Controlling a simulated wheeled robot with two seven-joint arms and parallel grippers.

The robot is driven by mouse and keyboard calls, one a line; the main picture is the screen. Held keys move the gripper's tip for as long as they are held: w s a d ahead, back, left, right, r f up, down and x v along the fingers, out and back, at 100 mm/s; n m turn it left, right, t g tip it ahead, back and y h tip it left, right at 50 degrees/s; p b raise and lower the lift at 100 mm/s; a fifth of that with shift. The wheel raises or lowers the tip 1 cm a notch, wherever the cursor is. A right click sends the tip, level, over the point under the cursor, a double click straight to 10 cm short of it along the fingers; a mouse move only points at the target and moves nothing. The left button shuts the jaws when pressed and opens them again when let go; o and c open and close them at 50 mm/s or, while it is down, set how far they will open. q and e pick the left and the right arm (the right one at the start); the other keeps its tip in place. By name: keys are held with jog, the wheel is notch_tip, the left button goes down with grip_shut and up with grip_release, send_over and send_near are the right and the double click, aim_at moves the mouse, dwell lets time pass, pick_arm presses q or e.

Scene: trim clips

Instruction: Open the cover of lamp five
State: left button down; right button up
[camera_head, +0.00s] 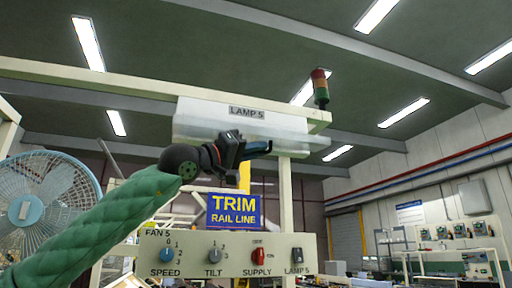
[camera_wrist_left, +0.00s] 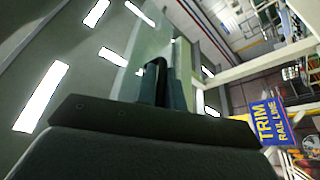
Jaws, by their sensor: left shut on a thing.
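The lamp fixture labelled LAMP 5 (camera_head: 247,112) hangs under the cream beam in the head view. Its cover (camera_head: 300,139) is a translucent pale panel along the fixture's lower part. My left gripper (camera_head: 262,147) reaches up from the lower left and is shut at the cover's lower edge, near its middle. In the left wrist view, the fingers of my left gripper (camera_wrist_left: 161,82) close on the translucent cover (camera_wrist_left: 148,42), which runs up beyond them. The exact contact is partly hidden by the fingers. My right gripper is in neither view.
A control panel (camera_head: 222,257) with FAN 5 speed, tilt, supply and LAMP 5 switches stands below. A blue TRIM RAIL LINE sign (camera_head: 234,210) is above it. A fan (camera_head: 45,205) stands at left, behind my arm. A stack light (camera_head: 320,88) rises at the beam's right end.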

pick_arm(q)
jog(key=shift+f+m, duration=0.15)
jog(key=shift+m, duration=0.15)
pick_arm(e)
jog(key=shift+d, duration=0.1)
